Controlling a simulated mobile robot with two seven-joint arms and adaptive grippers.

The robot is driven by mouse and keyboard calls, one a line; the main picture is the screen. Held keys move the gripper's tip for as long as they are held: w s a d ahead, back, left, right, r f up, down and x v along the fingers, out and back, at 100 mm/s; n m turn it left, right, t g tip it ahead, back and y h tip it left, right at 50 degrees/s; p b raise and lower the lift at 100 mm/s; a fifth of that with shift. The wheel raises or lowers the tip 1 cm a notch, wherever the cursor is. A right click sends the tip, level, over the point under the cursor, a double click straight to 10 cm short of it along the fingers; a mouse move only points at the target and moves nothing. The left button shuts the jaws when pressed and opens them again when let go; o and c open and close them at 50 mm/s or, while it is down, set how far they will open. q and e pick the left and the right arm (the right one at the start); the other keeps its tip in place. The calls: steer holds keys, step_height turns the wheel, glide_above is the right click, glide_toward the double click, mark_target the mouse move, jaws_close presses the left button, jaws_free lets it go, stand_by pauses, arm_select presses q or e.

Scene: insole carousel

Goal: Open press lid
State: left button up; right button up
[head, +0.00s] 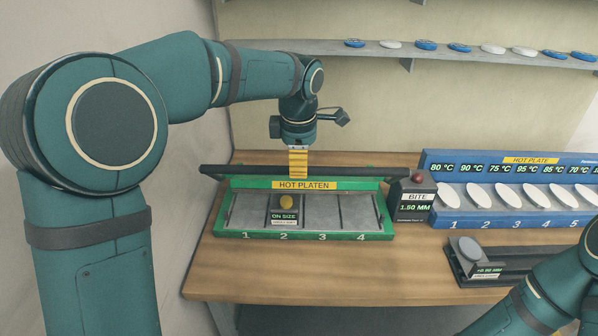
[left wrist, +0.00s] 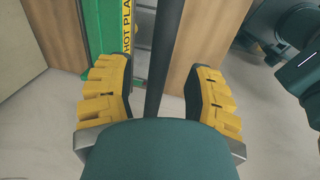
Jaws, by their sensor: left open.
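The press is a green-framed unit marked HOT PLATEN (head: 262,236) on the wooden bench, with grey panels numbered 1 to 4. A long dark bar (head: 362,172) runs across it behind the HOT PLATEN label. I cannot tell how far the lid is raised. My left gripper (head: 298,163) points down at the middle of this bar, with yellow fingers. In the left wrist view the open left gripper (left wrist: 159,72) has the dark bar (left wrist: 165,50) passing between its fingers, with a gap on both sides. My right gripper is not in view.
A small yellow knob (head: 286,202) and an ON SIZE display show at position 2. The BITE box (head: 411,200) stands close right of the press. A blue hot plate rack (head: 510,218) and a black gauge (head: 480,262) are farther right. The bench front (head: 330,275) is clear.

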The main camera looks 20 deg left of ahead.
arm_select(q)
steer(key=shift+w+f, duration=0.2)
steer(key=shift+f, duration=1.05)
jaws_close()
